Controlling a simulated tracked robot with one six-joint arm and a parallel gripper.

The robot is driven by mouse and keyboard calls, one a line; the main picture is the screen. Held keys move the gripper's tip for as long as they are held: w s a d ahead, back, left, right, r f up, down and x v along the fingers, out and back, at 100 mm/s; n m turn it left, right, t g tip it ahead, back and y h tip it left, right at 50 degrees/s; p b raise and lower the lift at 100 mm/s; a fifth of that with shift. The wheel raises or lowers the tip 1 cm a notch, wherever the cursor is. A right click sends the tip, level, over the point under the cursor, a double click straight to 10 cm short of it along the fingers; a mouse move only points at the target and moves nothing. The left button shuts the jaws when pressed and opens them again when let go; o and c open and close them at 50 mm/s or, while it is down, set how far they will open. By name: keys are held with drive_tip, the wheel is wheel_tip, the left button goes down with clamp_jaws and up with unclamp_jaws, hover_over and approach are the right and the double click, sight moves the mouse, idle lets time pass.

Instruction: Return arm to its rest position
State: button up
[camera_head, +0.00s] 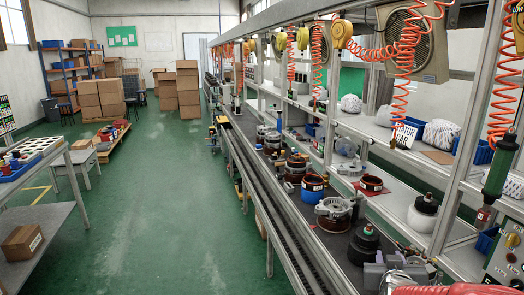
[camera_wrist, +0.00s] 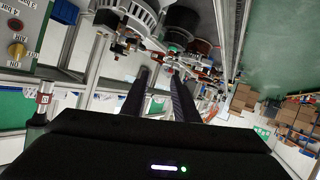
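My gripper (camera_wrist: 160,76) shows in the wrist view as two long dark fingers with a gap between them. It is open, and I see nothing held between the fingers. The wrist picture is tilted, with alternator parts (camera_wrist: 130,18) beyond the fingertips. In the head view, red and grey parts at the bottom right edge look like my arm, but the fingers cannot be made out there.
The line's bench carries several alternator parts, among them a blue-banded one (camera_head: 312,188) and a silver one (camera_head: 334,208). A green tool (camera_head: 496,170) hangs from a coiled red hose at right. Cardboard boxes (camera_head: 188,88) stand far back. The green floor (camera_head: 165,210) left of the line is clear.

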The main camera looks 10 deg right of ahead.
drive_tip(key=s+a+r+n+g+y, duration=0.1)
drive_tip(key=s+a+n+g+y, duration=0.2)
drive_tip(key=a, duration=0.8)
drive_tip(key=s+a+r+g+y, duration=0.1)
drive_tip(key=s+a+y, duration=0.2)
drive_tip(key=s+a, duration=0.5)
drive_tip(key=s+a+n+g+y, duration=0.1)
drive_tip(key=s+a+g, duration=0.1)
drive_tip(key=s+a, duration=0.4)
drive_tip(key=shift+s+a+r, duration=0.25)
drive_tip(key=shift+s+a, duration=0.05)
drive_tip(key=shift+a, duration=0.1)
drive_tip(key=shift+d, duration=0.1)
